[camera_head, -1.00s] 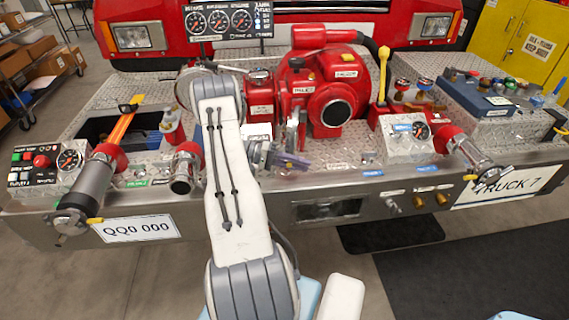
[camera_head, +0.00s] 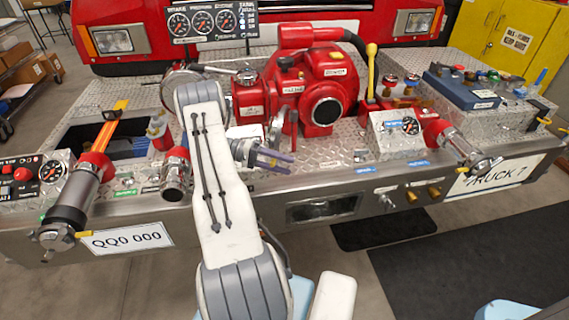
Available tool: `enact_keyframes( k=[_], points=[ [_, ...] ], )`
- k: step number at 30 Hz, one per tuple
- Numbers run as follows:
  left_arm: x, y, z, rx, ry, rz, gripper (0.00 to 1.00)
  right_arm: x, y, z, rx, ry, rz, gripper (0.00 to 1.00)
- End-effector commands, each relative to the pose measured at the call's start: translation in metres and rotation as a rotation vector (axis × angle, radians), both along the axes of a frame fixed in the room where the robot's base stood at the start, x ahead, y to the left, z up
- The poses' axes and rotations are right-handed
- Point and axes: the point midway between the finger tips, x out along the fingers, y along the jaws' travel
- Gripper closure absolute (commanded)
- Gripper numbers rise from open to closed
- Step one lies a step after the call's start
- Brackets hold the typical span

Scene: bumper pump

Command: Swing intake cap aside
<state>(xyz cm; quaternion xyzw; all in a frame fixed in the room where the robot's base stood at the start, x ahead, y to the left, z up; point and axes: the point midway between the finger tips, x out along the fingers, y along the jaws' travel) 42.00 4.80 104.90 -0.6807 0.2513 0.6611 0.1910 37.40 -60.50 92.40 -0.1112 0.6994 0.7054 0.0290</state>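The pump's round dark opening (camera_head: 326,111) faces forward, to the right of and beyond the fingers. I cannot tell for sure which fitting is the intake cap. A capped chrome fitting with a red collar (camera_head: 466,150) is at the right front. A long capped cylinder (camera_head: 72,212) is at the left front.
A short chrome fitting (camera_head: 175,176) stands left of my arm. A yellow-knobbed lever (camera_head: 371,72) and a gauge box (camera_head: 397,138) are right of the pump. A blue box (camera_head: 470,92) sits farther right.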

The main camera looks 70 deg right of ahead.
Motion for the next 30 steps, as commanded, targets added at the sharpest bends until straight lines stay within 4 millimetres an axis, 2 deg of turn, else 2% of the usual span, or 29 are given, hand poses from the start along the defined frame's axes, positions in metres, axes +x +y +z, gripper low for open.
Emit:
enact_keyframes(
  k=[7,11,24,30],
  points=[
    [0.0,0.0,0.0,0.0,0.0,0.0,0.0,-0.002,0.0,0.0,0.002,0.002,-0.005,0.5],
    [0.0,0.0,-0.003,0.0,0.0,0.0,0.0,0.006,0.001,0.0,0.001,0.002,-0.004,0.5],
    [0.0,0.0,-0.027,0.0,0.0,0.0,0.0,0.086,0.01,0.014,-0.001,-0.001,-0.001,0.5],
    [0.0,0.0,-0.03,0.0,0.0,0.0,0.0,0.101,0.012,0.019,0.0,0.001,-0.003,0.5]
  ],
)
